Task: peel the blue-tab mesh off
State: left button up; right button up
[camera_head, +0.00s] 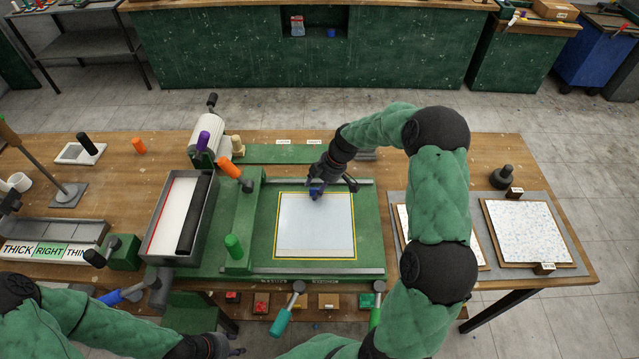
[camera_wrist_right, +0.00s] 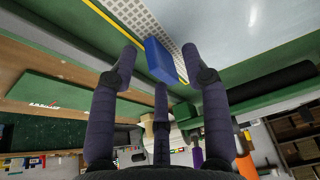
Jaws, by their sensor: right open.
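The mesh is a pale sheet (camera_head: 315,228) lying flat inside a yellow outline on the green bed (camera_head: 370,230). Its perforated white edge (camera_wrist_right: 192,62) shows in the right wrist view. The blue tab (camera_wrist_right: 160,61) sits at that edge, between the spread fingers of my right gripper (camera_wrist_right: 158,75). In the head view my right gripper (camera_head: 322,187) is over the mesh's far edge and mostly covers the tab. It is open; I cannot tell whether a finger touches the tab. My left gripper (camera_head: 222,347) is low at the bottom edge, away from the mesh, its fingers unclear.
A grey tray (camera_head: 152,250) with a black roller stands left of the bed. Speckled boards (camera_head: 525,232) lie at right, partly behind my right arm.

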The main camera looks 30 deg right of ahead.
grip_shut()
dwell(0.4)
jog(key=shift+r, duration=0.1)
jog(key=shift+r+p, duration=2.05)
jog(key=shift+r, duration=2.35)
